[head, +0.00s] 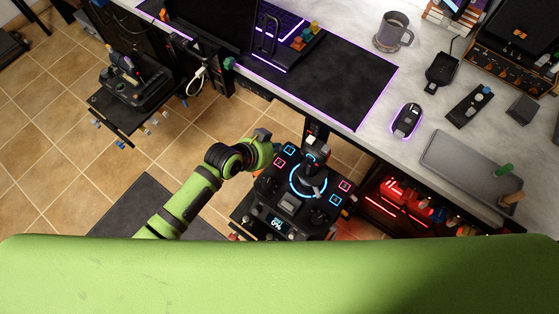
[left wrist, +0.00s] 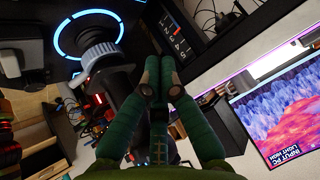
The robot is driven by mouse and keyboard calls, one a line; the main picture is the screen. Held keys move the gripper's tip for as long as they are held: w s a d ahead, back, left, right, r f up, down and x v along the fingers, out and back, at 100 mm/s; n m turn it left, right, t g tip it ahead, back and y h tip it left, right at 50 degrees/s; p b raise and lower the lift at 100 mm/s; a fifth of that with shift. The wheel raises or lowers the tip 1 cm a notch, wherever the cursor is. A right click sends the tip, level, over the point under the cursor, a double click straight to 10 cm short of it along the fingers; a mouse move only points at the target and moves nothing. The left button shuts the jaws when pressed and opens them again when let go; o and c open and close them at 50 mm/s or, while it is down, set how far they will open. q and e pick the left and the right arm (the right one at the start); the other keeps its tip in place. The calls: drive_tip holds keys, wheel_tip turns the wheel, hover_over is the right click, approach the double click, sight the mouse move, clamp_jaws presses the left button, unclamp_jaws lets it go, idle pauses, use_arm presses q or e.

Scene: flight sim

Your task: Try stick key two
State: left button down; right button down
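A small display (head: 277,223) reads 0%. My left gripper (head: 265,140) is just left of the stick, apart from it in the head view. In the left wrist view its green fingers (left wrist: 159,75) meet at the tips with nothing visible between them. The stick's base (left wrist: 100,55) and ring show left of the fingers there. My right gripper is not in view.
The desk (head: 365,45) holds a mug (head: 393,32), a lit mouse (head: 406,120) and a black mat (head: 340,85) along its edge. Another control stand (head: 135,90) is at the left. Tiled floor lies open at far left. A numbered panel (left wrist: 175,40) shows beyond the fingers.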

sight(278, 164)
use_arm(q)
drive_tip(key=shift+w+d+f+m, duration=0.2)
drive_tip(key=shift+w+m, duration=0.1)
drive_tip(key=shift+w, duration=0.2)
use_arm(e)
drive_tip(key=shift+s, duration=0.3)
use_arm(q)
drive_tip(key=shift+f, duration=0.15)
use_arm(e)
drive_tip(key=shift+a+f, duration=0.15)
